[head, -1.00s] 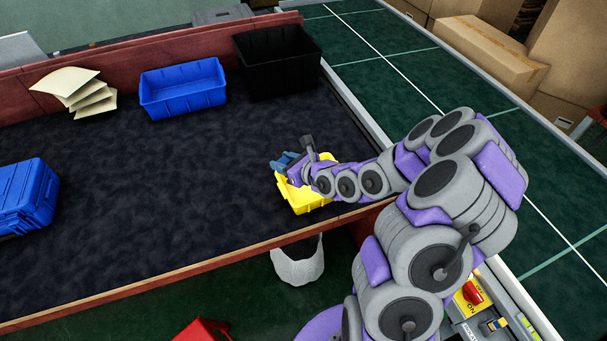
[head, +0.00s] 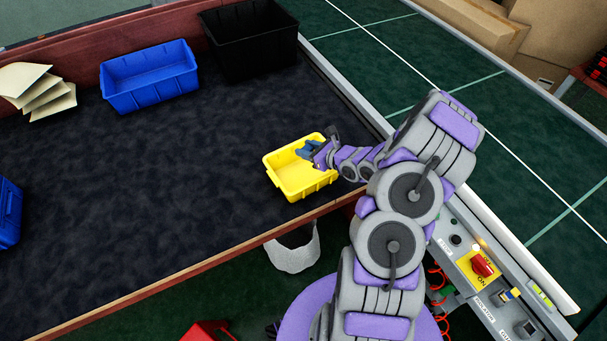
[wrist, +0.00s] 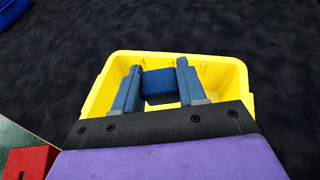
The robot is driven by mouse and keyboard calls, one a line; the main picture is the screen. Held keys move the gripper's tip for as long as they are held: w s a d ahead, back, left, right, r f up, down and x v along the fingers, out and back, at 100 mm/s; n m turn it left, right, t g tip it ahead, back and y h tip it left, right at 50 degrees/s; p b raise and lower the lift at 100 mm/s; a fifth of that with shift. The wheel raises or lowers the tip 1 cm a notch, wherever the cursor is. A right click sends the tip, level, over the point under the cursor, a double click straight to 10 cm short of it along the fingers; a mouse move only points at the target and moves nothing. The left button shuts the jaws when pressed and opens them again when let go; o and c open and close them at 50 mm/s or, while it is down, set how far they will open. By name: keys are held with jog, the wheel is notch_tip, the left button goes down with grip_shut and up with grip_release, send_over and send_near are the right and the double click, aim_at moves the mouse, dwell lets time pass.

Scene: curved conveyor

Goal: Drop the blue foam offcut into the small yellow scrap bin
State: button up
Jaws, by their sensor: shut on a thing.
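The small yellow scrap bin (head: 292,180) stands on the dark worktop near its front edge, at the middle of the head view. My gripper (head: 309,149) is over the bin's right part, coming in from the right. In the wrist view my gripper (wrist: 158,85) has its two blue-grey fingers on either side of the blue foam offcut (wrist: 159,84). The offcut is held between them, with the yellow bin (wrist: 237,80) around and behind it in the picture. I cannot tell how far above the bin floor the offcut is. In the head view the offcut is hard to tell from the fingers.
A blue bin (head: 150,78) and a black bin (head: 250,40) stand along the back of the worktop, with pale sheets (head: 40,88) to their left. Another blue bin (head: 8,212) is at the left edge. The green conveyor (head: 400,60) runs on the right.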

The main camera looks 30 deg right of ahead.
jog(key=f, duration=0.1)
jog(key=f+b, duration=0.1)
jog(key=f, duration=0.1)
jog(key=shift+d+f, duration=0.25)
jog(key=shift+d, duration=0.1)
jog(key=shift+d+f, duration=0.1)
jog(key=shift+f, duration=0.15)
jog(key=o, duration=0.7)
jog(key=shift+a, duration=0.25)
jog(key=o, duration=0.3)
jog(key=shift+o, duration=0.5)
jog(key=shift+d, duration=0.2)
jog(key=shift+d, duration=0.1)
jog(key=p+v, duration=0.3)
jog(key=v, duration=1.4)
jog(key=shift+s, duration=0.15)
